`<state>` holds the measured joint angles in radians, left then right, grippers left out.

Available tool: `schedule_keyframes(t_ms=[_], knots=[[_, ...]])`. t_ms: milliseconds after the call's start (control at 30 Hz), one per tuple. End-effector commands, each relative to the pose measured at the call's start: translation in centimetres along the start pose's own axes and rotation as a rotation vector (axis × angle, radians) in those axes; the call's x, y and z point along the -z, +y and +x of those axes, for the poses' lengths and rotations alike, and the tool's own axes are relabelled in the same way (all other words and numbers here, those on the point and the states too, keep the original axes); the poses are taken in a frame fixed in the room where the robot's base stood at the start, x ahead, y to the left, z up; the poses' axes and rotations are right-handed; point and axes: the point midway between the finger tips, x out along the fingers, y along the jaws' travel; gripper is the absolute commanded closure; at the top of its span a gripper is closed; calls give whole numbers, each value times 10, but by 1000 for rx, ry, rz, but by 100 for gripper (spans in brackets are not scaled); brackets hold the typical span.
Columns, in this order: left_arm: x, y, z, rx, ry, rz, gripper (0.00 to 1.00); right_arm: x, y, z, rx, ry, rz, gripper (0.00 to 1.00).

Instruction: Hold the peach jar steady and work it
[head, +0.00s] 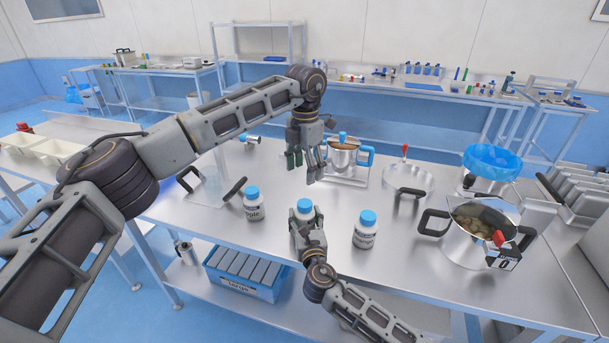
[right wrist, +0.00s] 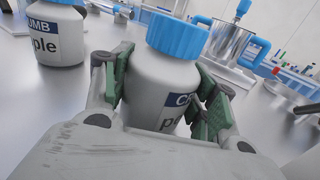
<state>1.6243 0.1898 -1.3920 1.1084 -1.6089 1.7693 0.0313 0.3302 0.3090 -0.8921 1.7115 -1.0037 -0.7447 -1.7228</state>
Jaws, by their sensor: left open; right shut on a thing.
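The middle white jar with a blue lid (head: 304,206) stands on the steel table. In the right wrist view, the held jar (right wrist: 165,88) shows a label starting with "p"; the rest is hidden, so peach fits but cannot be confirmed. My right gripper (head: 307,222) is shut on its body, with green pads on both sides in the right wrist view. The lid is on and clear of these fingers. My left gripper (head: 304,168) is open and empty, fingers pointing down, above and behind the lid in the head view.
A jar with a label ending in "ple" (head: 253,204) stands to the left, another blue-lidded jar (head: 365,230) to the right. A pot (head: 478,231) stands farther right. A steel pot with a blue handle (head: 343,155) stands behind.

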Motion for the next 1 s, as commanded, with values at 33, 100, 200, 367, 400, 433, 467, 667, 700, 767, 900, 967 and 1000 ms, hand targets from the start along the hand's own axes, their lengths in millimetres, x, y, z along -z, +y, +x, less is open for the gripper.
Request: schedule_keyframes(t_ms=[33, 100, 200, 367, 400, 433, 467, 667, 700, 767, 900, 967, 1000], knots=[[0, 0, -1, 0, 0, 0, 34, 1, 0, 0, 1, 1, 0, 100], [0, 0, -1, 0, 0, 0, 34, 1, 0, 0, 1, 1, 0, 100], [0, 0, -1, 0, 0, 0, 34, 1, 0, 0, 1, 1, 0, 100], [0, 0, -1, 0, 0, 0, 34, 1, 0, 0, 1, 1, 0, 32], [0, 0, -1, 0, 0, 0, 34, 1, 0, 0, 1, 1, 0, 26], [0, 0, -1, 0, 0, 0, 34, 1, 0, 0, 1, 1, 0, 23], [0, 0, -1, 0, 0, 0, 34, 0, 0, 0, 0, 1, 0, 19], [0, 0, -1, 0, 0, 0, 34, 0, 0, 0, 0, 0, 0, 17], [0, 0, -1, 0, 0, 0, 34, 0, 0, 0, 0, 0, 0, 17], [0, 0, -1, 0, 0, 0, 34, 0, 0, 0, 0, 0, 0, 17], [0, 0, -1, 0, 0, 0, 34, 0, 0, -1, 0, 0, 0, 17], [0, 0, -1, 0, 0, 0, 34, 0, 0, -3, 0, 0, 0, 17], [0, 0, -1, 0, 0, 0, 34, 0, 0, -4, 0, 0, 0, 17]])
